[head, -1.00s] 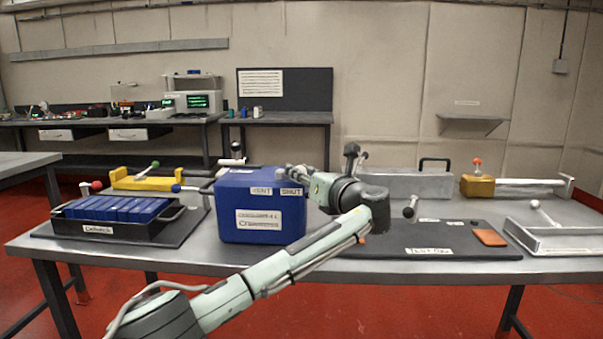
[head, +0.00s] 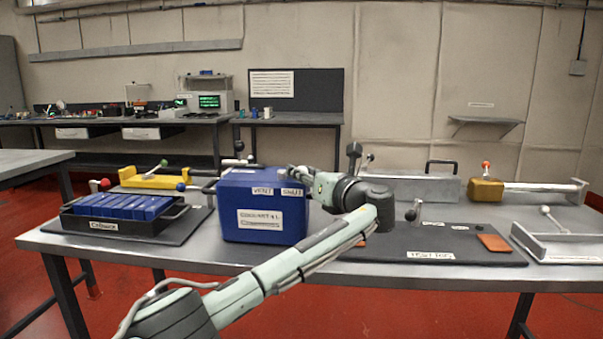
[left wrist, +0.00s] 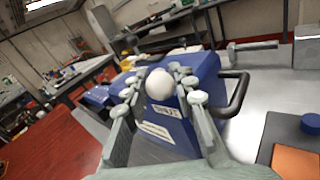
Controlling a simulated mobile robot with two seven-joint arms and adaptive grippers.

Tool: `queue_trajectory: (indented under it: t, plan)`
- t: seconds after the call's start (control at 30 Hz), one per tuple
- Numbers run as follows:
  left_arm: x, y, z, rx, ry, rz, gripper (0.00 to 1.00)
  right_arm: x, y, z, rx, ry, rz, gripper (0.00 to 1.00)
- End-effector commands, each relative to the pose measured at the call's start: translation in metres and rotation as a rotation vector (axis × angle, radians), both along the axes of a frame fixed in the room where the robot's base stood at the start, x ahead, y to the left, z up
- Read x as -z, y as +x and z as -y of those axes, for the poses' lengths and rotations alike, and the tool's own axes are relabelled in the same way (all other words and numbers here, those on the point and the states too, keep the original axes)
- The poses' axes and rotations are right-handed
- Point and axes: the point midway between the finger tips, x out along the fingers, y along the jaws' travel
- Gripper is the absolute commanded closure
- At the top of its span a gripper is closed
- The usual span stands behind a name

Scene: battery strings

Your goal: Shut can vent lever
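The blue can (head: 265,205) stands on the table, with VENT and SHUT labels along the top of its front face. My left gripper (head: 293,171) is at the can's top right, above the SHUT label (head: 292,192). In the left wrist view the left gripper (left wrist: 160,78) has its fingers spread on either side of a pale round knob (left wrist: 160,84), which looks like the lever's end. The fingers are close to the knob; contact is not clear. The lever's shaft is hidden. The can (left wrist: 200,75) lies below the fingers. My right gripper is not in view.
A black tray with blue cells (head: 118,210) stands left of the can, with a yellow fixture (head: 155,181) behind it. A dark mat (head: 465,245) with an orange pad (head: 494,242) lies to the right. A grey metal box (head: 420,188) stands behind the mat.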

Motion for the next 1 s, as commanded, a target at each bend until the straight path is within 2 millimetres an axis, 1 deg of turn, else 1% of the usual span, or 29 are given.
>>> queue_trajectory:
  t: [0.03, 0.17, 0.43, 0.57, 0.67, 0.9, 1.0]
  plan:
    - [-0.002, 0.0, 0.002, 0.006, -0.001, 0.003, 0.69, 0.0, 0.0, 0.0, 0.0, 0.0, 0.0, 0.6]
    - [-0.001, 0.0, 0.002, 0.004, -0.001, 0.002, 0.53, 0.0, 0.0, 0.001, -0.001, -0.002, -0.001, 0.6]
    - [0.0, 0.0, 0.001, 0.002, 0.0, 0.001, 0.53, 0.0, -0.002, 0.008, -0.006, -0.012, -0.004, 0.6]
    - [0.0, -0.006, 0.005, 0.004, 0.0, 0.002, 0.53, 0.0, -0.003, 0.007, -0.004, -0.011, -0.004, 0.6]
    - [0.001, -0.019, 0.012, 0.006, -0.002, 0.001, 0.53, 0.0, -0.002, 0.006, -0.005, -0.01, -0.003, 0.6]
    - [0.0, -0.065, 0.036, 0.006, -0.002, 0.001, 0.53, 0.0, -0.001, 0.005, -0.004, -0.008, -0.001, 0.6]
    - [0.0, -0.081, 0.045, 0.007, -0.001, 0.0, 0.53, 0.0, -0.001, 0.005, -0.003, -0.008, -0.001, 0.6]
